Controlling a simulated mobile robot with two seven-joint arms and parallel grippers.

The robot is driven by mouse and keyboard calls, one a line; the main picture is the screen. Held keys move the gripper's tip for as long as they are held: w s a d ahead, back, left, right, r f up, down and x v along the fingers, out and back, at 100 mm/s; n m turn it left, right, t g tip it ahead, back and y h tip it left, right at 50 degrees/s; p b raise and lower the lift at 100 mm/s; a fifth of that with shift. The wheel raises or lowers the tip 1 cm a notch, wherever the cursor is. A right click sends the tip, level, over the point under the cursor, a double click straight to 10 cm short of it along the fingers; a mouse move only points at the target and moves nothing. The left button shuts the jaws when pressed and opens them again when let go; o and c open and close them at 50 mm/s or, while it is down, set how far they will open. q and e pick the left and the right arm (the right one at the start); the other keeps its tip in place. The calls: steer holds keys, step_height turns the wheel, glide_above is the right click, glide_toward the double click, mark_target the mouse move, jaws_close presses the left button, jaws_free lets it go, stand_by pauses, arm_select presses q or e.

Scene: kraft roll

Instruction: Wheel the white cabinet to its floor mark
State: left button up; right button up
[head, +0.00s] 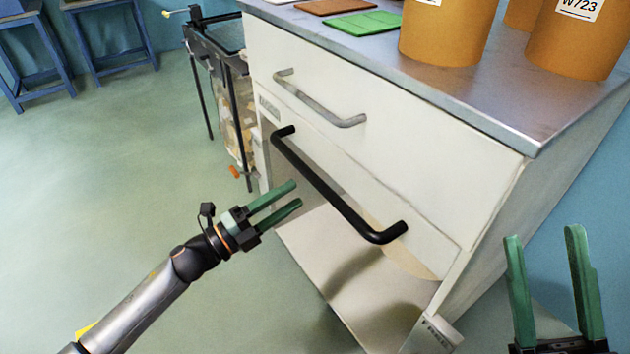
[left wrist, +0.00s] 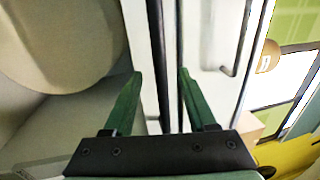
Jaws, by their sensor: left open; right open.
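The white cabinet (head: 390,130) stands at the right of the head view, with a steel top, a drawer with a grey handle (head: 320,100) and an open bay below. A black bar handle (head: 335,190) runs across its front and also shows in the left wrist view (left wrist: 158,60). My left gripper (head: 297,194) is open and empty, just in front of the black handle. In the left wrist view the bar passes between the open fingers' directions. My right gripper (head: 545,240) is open and empty beside the cabinet's right side.
Orange-brown canisters (head: 447,35), a green mat (head: 360,23) and a brown mat (head: 335,6) lie on the cabinet top. A black-framed cart (head: 232,80) stands left of the cabinet. Blue stools (head: 110,40) are at the back left. Open green floor (head: 110,170) lies at the left.

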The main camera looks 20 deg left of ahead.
mark_target(315, 181)
arm_select(q)
steer(key=x, duration=0.7)
jaws_close()
stand_by(0.4)
steer(key=shift+f, duration=0.1)
stand_by(0.9)
